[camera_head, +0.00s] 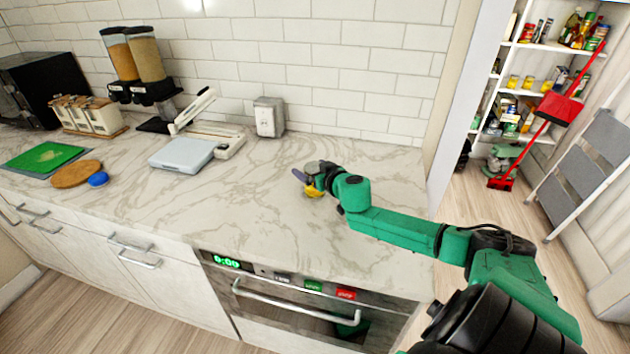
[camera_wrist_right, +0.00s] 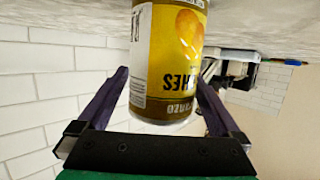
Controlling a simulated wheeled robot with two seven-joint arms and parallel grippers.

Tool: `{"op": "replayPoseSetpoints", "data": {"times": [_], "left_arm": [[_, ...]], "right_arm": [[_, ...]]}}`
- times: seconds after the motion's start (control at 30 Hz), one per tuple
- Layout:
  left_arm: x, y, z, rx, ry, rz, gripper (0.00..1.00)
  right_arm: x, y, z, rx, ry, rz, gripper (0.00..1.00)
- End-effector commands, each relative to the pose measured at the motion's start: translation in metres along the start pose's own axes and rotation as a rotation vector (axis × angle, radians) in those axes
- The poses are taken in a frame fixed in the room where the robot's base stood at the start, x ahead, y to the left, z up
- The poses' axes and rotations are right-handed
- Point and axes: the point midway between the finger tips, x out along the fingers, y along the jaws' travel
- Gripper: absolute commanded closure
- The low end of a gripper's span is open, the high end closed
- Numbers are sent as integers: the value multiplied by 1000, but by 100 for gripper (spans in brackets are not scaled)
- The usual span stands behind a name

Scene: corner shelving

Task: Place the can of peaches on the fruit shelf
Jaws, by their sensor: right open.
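The can of peaches (camera_head: 313,192) stands on the marble counter, yellow and partly hidden by my right gripper (camera_head: 308,180). In the right wrist view the can (camera_wrist_right: 172,65) appears upside down, with a peach picture and lettering on its label. My right gripper's purple fingers (camera_wrist_right: 162,80) are open, one on each side of the can. I cannot tell whether they touch it. White pantry shelves (camera_head: 552,47) with groceries stand at the far right in the head view. Which one is the fruit shelf is too small to read. My left gripper is not in view.
A white canister (camera_head: 269,117), a pale blue scale (camera_head: 182,155), a cutting board (camera_head: 45,158) and cereal dispensers (camera_head: 135,65) are on the counter. A red broom (camera_head: 545,115) and a grey stepladder (camera_head: 590,160) stand by the pantry. The counter around the can is clear.

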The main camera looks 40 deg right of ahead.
Motion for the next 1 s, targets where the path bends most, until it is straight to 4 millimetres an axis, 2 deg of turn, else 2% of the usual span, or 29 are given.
{"op": "replayPoseSetpoints", "data": {"times": [0.1, 0.3, 0.37, 0.4, 0.57, 0.6, 0.87, 1.0], "left_arm": [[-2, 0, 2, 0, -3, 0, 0], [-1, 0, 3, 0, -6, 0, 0], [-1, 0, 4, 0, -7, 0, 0], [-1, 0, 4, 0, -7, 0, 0], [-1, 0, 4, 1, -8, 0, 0], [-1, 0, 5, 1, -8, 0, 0], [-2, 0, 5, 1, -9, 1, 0], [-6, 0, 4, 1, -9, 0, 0]], "right_arm": [[7, -1, -1, -2, 1, 0, 0], [8, -1, 0, -2, 0, -2, 0], [8, -1, 0, -2, 0, -2, 19], [8, -1, 0, -2, 0, -2, 34], [8, -1, 0, -2, 0, -2, 96], [8, -1, -2, -2, 2, -1, 100], [7, -1, -4, -3, 2, -1, 100], [2, -1, -19, -3, 5, -3, 100]]}}
